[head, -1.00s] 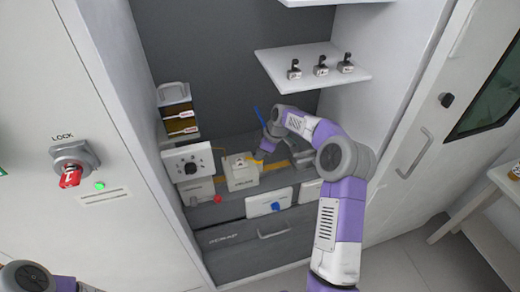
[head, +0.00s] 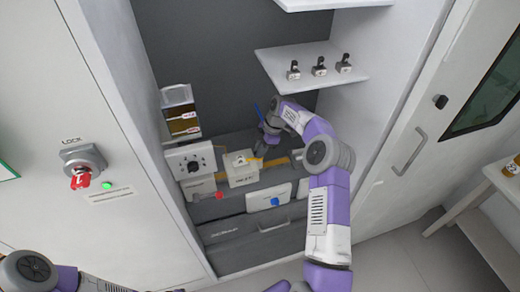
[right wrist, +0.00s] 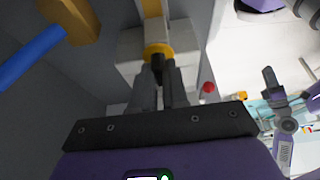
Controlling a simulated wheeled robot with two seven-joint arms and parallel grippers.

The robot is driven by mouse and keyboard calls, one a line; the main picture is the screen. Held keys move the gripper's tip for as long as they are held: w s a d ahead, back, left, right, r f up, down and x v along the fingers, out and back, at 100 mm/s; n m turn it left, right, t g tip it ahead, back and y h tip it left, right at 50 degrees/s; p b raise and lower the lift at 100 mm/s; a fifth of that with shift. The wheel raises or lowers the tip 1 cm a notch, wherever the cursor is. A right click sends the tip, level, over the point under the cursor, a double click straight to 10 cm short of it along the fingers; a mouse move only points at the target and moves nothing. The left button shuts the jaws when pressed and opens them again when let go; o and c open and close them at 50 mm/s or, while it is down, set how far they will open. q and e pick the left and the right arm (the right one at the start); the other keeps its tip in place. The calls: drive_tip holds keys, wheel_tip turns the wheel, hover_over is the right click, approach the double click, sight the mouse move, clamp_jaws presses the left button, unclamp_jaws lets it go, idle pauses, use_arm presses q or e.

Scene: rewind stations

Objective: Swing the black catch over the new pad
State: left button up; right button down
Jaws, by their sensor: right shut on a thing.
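My right gripper (head: 262,148) reaches into the grey cabinet bay, just right of a pale block-shaped unit (head: 241,172). In the right wrist view its two grey fingers (right wrist: 158,85) are shut on a small black piece (right wrist: 157,64), which looks like the black catch. A yellow-orange ring (right wrist: 157,50) sits right beyond the fingertips, against a pale block. The fingers hide much of the black piece, so I cannot tell how it lies over a pad. My left arm shows at the lower left of the head view, but its gripper is out of the picture.
A panel with a black knob (head: 194,167) and a red button (head: 220,196) stand left of the pale unit. A white panel with a blue knob (head: 274,202) is in front. A white shelf (head: 290,60) with three small fittings overhangs my right arm.

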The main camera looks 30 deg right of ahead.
drive_tip(key=shift+s+f, duration=0.2)
drive_tip(key=shift+f, duration=0.15)
drive_tip(key=c, duration=1.1)
unclamp_jaws()
drive_tip(key=shift+w, duration=0.1)
drive_tip(key=shift+c, duration=0.2)
drive_tip(key=shift+r, duration=0.15)
drive_tip(key=shift+r, duration=0.1)
drive_tip(key=shift+d+r, duration=0.15)
drive_tip(key=shift+r, duration=0.1)
drive_tip(key=s+d+p, duration=0.2)
drive_tip(key=d, duration=0.9)
drive_tip(key=shift+s+d+r, duration=0.15)
drive_tip(key=shift+d+r, duration=0.05)
drive_tip(key=shift+d, duration=0.2)
